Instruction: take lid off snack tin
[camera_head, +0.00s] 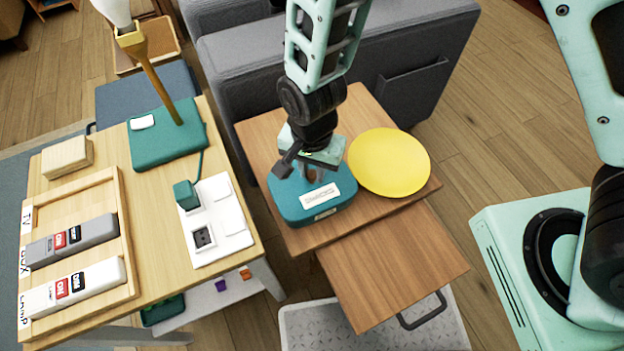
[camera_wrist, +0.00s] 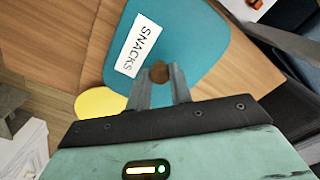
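The snack tin (camera_head: 302,212) is a teal, rounded box with a white SNACKS label, standing on the small wooden side table. Its teal lid (camera_head: 345,178) sits on top with a second SNACKS label, which also shows on the lid in the wrist view (camera_wrist: 195,35). A small round brown knob (camera_wrist: 159,73) stands on the lid. My gripper (camera_wrist: 161,80) is right above the lid, pointing down. Its two fingers are on either side of the knob, which fills the gap between the fingertips. In the head view my gripper (camera_head: 311,171) partly hides the knob and lid.
A yellow round plate (camera_head: 389,162) lies close to the tin's right on the side table (camera_head: 262,150). A pulled-out wooden leaf (camera_head: 395,265) is in front. A grey sofa (camera_head: 400,75) stands behind. A desk (camera_head: 150,205) with a lamp and remotes is left.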

